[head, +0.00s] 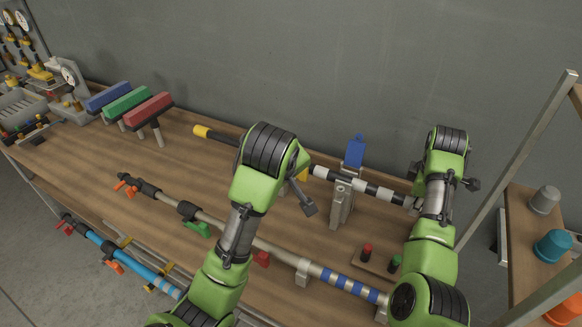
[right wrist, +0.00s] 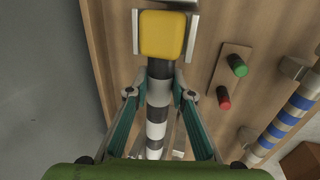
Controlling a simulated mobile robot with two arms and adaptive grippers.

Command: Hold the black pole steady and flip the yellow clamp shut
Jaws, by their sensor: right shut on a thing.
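The black pole (head: 226,138) lies along the back of the bench, with a yellow left end and black-and-white bands on its right part. A bit of yellow, probably the yellow clamp (head: 303,175), shows behind my left gripper (head: 308,200). My left wrist hides most of it, so its position cannot be told. The left gripper is over the pole's middle; whether it is open is unclear.
A grey stand with a raised blue clamp (head: 355,150) supports the pole's banded part. A brown pole with blue-white bands (head: 347,283) lies in front. Red (head: 367,250) and green (head: 395,262) buttons sit between them. Blue, green and red blocks (head: 148,110) stand at the back left.

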